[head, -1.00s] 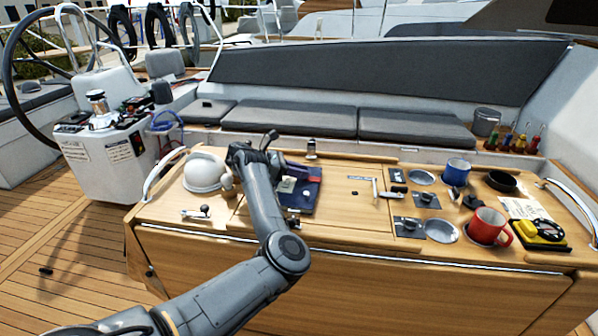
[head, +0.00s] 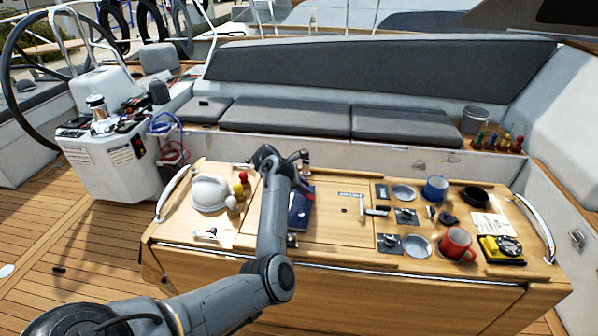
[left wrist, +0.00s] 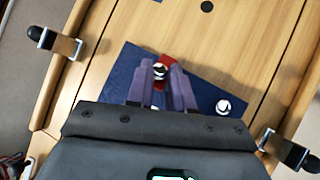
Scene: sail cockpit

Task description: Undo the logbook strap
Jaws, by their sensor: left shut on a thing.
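The dark blue logbook (head: 301,208) lies on the wooden cockpit table, partly hidden behind my left arm. In the left wrist view the logbook (left wrist: 205,88) lies at a slant under my left gripper (left wrist: 160,75). The gripper's purple fingers are closed on the red strap (left wrist: 168,59), with a round metal snap showing between the fingertips. A second round metal stud (left wrist: 223,106) shows uncovered on the cover, right of the fingers. In the head view my left gripper (head: 298,168) is above the logbook's far end. The rest of the strap is hidden by the fingers. My right gripper is not in view.
A white domed object (head: 209,193) and small red and yellow-topped items stand left of my arm. Right of the logbook are a bare table panel (head: 335,222), a blue mug (head: 435,189), a red mug (head: 456,243) and a yellow-black device (head: 502,250).

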